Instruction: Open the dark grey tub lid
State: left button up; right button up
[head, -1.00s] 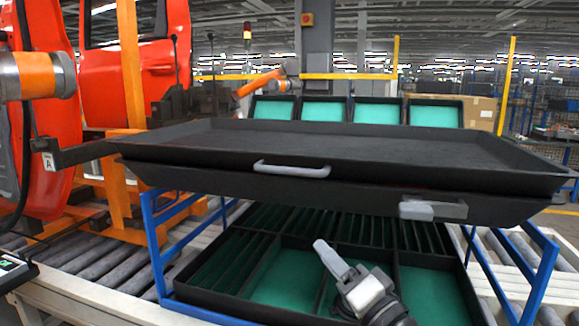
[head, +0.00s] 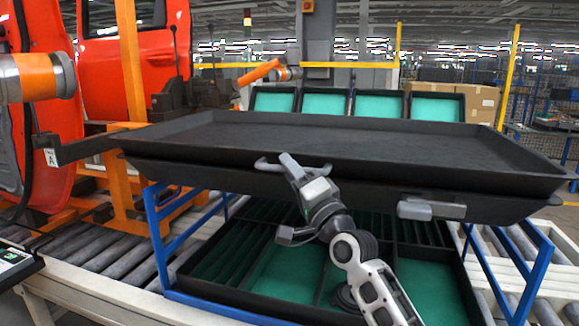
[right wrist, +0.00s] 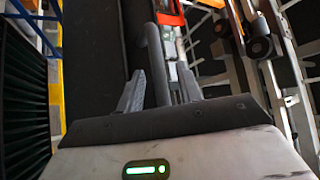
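The dark grey tub lid (head: 350,138) is a wide, shallow panel lying level over the dark body below it, apparently closed. Its light grey bar handle (head: 318,170) is on the front side, left of centre. My right gripper (head: 297,168) is at the left part of this handle, partly covering it. In the right wrist view the handle bar (right wrist: 151,48) runs between the two fingers of my right gripper (right wrist: 158,82), which stand apart with gaps beside the bar. My left gripper is not in view.
A grey latch-like block (head: 430,208) sticks out at the front right. Below is a black tray with green compartments (head: 432,285) in a blue frame (head: 160,245). A roller conveyor (head: 100,268) and orange fixtures (head: 130,205) stand left. Green-lined bins (head: 325,104) stand behind.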

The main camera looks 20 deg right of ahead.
jog(key=shift+w+a+r, duration=0.15)
jog(key=shift+w+r, duration=0.05)
jog(key=shift+w, duration=0.25)
